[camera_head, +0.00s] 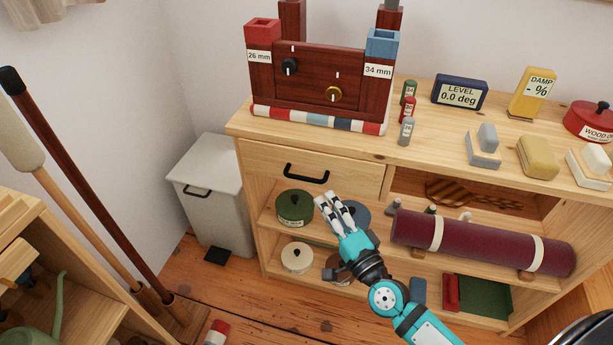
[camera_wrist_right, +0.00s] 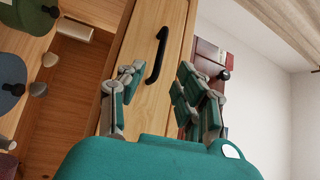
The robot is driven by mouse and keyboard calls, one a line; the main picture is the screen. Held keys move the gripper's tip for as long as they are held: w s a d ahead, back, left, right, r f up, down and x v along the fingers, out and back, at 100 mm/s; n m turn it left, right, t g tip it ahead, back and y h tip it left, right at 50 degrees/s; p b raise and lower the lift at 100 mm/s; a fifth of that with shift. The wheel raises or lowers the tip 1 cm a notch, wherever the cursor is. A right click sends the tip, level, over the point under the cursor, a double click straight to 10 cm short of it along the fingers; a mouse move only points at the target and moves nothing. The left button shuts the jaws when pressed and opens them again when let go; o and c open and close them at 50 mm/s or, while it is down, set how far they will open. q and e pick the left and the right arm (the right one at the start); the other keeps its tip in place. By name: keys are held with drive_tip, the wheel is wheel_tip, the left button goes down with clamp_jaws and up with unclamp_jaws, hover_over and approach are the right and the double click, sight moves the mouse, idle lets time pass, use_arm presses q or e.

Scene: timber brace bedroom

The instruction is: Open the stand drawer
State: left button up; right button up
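The wooden stand (camera_head: 233,128) stands against the wall. Its drawer (camera_head: 262,160), at the upper left below the top, looks shut, with its front about flush. A black bar handle (camera_head: 306,173) is fixed to the drawer front. My right gripper (camera_head: 329,203) is in front of the stand, just below and to the right of the handle. In the right wrist view the gripper (camera_wrist_right: 158,86) is open and empty, its fingers apart, with the handle (camera_wrist_right: 157,56) ahead between their lines. The fingers look short of the handle. My left gripper is not in view.
A dark red roll (camera_head: 480,242) lies across the shelf front at right. A green pot (camera_head: 294,208) sits below the drawer. A grey bin (camera_head: 207,185) stands left of the stand. A dark wooden unit (camera_head: 330,65) and small blocks crowd the top. Open floor lies in front.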

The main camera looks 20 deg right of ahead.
sight(307, 179)
use_arm(q)
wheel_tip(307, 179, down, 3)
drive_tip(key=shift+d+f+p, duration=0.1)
drive_tip(key=shift+p, duration=0.2)
use_arm(e)
drive_tip(key=x, duration=0.9)
drive_tip(key=shift+w, duration=0.2)
drive_tip(key=shift+c, duration=0.3)
clamp_jaws()
